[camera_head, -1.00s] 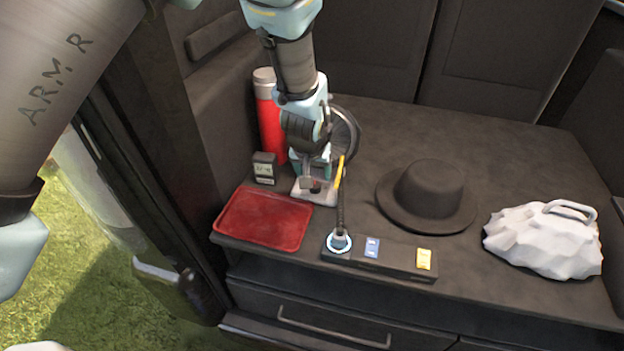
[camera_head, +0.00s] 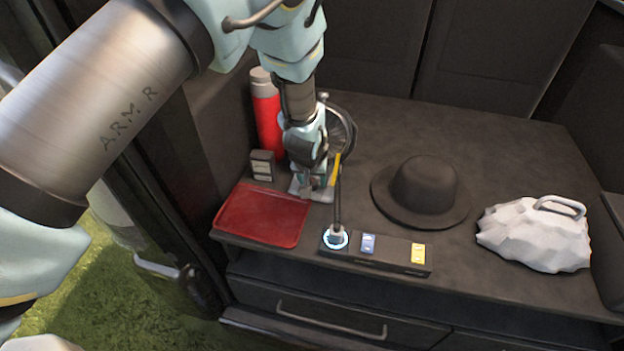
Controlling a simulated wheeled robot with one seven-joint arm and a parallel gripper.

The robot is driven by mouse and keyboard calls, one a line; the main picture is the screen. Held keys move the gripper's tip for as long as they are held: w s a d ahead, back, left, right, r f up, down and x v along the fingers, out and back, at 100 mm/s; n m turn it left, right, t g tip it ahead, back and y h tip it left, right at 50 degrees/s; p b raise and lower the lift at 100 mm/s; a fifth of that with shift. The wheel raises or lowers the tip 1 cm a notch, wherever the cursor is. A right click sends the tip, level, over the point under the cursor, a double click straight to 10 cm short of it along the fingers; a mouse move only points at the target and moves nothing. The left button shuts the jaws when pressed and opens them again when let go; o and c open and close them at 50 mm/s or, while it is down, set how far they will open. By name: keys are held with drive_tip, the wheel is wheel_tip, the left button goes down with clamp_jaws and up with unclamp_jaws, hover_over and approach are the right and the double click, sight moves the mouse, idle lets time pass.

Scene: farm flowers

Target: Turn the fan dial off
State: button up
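The fan (camera_head: 341,130) has a dark round cage and stands behind my gripper, which hides part of it. Its pale base (camera_head: 300,186) shows below my gripper. My gripper (camera_head: 320,186) points down at the fan's base, in front of the cage. A yellow piece shows at its right side. The fan dial is hidden or too small to make out. Whether the fingers touch anything, or are open or shut, I cannot tell.
A red bottle (camera_head: 267,118) and a small dark meter (camera_head: 262,165) stand at left. A red tray (camera_head: 262,216) lies in front of them. A power strip (camera_head: 393,254) with a plug (camera_head: 335,238) is at the front edge. A black hat (camera_head: 424,188) and a white lump with a handle (camera_head: 537,235) are at right.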

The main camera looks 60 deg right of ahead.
clamp_jaws()
drive_tip(key=shift+n+b, duration=0.3)
drive_tip(key=shift+b, duration=0.05)
drive_tip(key=shift+s+f+n+t+b, duration=0.15)
drive_tip(key=shift+n+t+b, duration=0.15)
drive_tip(key=shift+n+b, duration=0.25)
drive_tip(key=shift+n+y+b, duration=0.3)
drive_tip(key=shift+n+b, duration=0.3)
drive_tip(key=shift+n, duration=0.05)
drive_tip(key=n, duration=0.2)
drive_tip(key=n+t+y+b, duration=0.1)
drive_tip(key=n, duration=0.1)
drive_tip(key=shift+d+n+t+b, duration=0.15)
drive_tip(key=shift+n+t+b, duration=0.15)
drive_tip(key=shift+n, duration=0.1)
drive_tip(key=shift+y, duration=0.3)
